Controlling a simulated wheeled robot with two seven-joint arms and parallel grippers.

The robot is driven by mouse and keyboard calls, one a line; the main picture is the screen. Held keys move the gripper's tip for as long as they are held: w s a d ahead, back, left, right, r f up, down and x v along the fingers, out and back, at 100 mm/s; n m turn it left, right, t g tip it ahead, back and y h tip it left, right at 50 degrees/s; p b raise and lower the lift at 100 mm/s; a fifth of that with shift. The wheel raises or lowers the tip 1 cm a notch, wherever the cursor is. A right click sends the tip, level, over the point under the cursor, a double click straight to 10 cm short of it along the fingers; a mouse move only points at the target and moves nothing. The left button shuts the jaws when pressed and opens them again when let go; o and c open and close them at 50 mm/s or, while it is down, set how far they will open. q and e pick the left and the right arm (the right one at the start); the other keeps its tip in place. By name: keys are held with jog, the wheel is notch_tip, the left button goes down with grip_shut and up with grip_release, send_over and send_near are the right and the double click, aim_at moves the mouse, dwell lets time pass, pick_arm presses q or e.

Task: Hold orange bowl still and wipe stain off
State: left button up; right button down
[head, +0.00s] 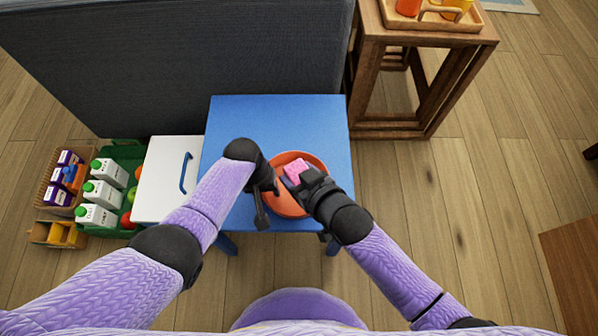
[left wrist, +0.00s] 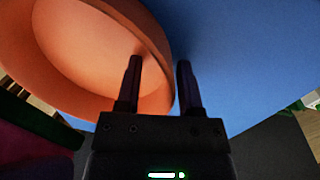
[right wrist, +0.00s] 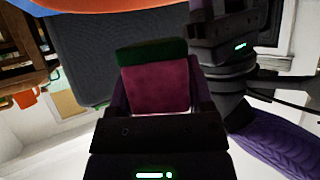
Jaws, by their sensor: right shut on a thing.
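The orange bowl (head: 289,207) stands on the blue table (head: 235,115). My left gripper (head: 268,199) is at the bowl's left rim. In the left wrist view its fingers are apart, one over the inside of the bowl (left wrist: 90,50) and one outside the rim; contact with the wall cannot be told. My right gripper (head: 304,181) is shut on a pink sponge (head: 296,170) over the bowl's right part. In the right wrist view the sponge (right wrist: 160,85) has a dark green layer at its far end. I see no stain; the arms and sponge hide part of the bowl.
A white box (head: 165,180) with a blue handle stands left of the table. Beside it are a green crate (head: 125,150) with cartons and fruit and a brown crate (head: 50,165). A grey panel (head: 180,60) rises behind. A wooden side table (head: 425,40) is at back right.

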pick_arm(q)
notch_tip(320, 180, up, 12)
jog(key=a, duration=0.1)
jog(key=shift+a, duration=0.3)
